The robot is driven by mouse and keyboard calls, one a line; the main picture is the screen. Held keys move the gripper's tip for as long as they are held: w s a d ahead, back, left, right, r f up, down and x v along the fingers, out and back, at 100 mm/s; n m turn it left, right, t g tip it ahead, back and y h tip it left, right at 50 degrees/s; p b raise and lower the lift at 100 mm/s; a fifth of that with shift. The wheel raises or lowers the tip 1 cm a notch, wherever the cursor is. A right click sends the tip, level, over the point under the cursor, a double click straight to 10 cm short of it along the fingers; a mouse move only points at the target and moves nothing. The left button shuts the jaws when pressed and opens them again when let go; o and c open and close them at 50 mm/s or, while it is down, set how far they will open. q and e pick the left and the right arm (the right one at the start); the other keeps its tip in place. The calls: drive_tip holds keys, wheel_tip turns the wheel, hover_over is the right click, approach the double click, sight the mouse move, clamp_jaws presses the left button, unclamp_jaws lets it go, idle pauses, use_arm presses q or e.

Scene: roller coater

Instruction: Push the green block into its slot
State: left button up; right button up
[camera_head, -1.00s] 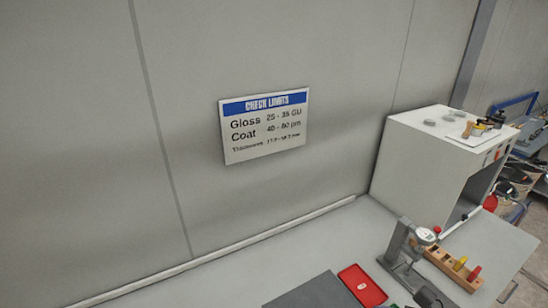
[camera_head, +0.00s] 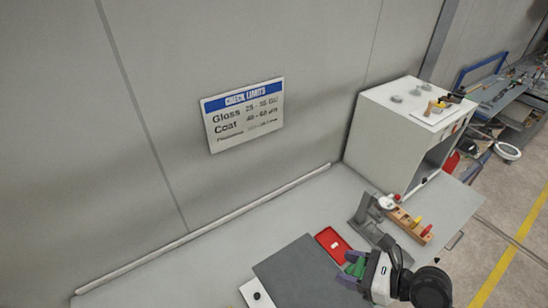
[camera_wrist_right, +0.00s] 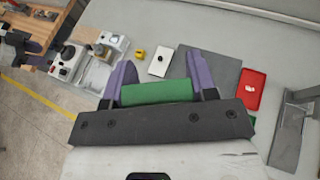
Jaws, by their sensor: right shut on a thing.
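My right gripper (camera_head: 352,268) shows at the lower right of the head view. It also shows in the right wrist view (camera_wrist_right: 158,78), with its purple fingers shut on a green block (camera_wrist_right: 157,92). The block (camera_head: 356,265) is only partly visible in the head view, between the fingers. The gripper is by the red tray and the dark grey mat. I cannot make out the block's slot. A small green patch (camera_wrist_right: 251,124) shows right of the gripper in the wrist view; I cannot tell what it is. My left gripper is not seen.
A dark grey mat (camera_head: 293,272) lies beside a red tray (camera_head: 329,239). A gauge stand (camera_head: 365,208) and a wooden rack (camera_head: 405,218) with yellow and red pieces stand behind the gripper. A white cabinet (camera_head: 385,139) is at the back right. The left of the bench is clear.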

drive_tip(key=shift+f, duration=0.1)
drive_tip(key=s+d+f+m+t+h+b, duration=0.1)
drive_tip(key=d+f+b, duration=0.2)
drive_tip(key=f+b, duration=0.8)
drive_tip(key=s+d+f+m+t+h+b, duration=0.15)
drive_tip(key=f+b, duration=0.35)
drive_tip(key=f, duration=1.3)
drive_tip(key=m+t+h, duration=0.2)
drive_tip(key=m, duration=0.1)
hover_over(323, 292)
drive_tip(key=shift+g, duration=0.25)
wheel_tip(323, 292, down, 7)
drive_tip(key=shift+s+r+b, duration=0.1)
drive_tip(key=shift+b, duration=0.3)
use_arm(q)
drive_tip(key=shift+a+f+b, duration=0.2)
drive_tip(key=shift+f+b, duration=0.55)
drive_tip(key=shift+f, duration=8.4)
use_arm(e)
drive_tip(key=shift+f+n, duration=0.25)
drive_tip(key=shift+f, duration=1.8)
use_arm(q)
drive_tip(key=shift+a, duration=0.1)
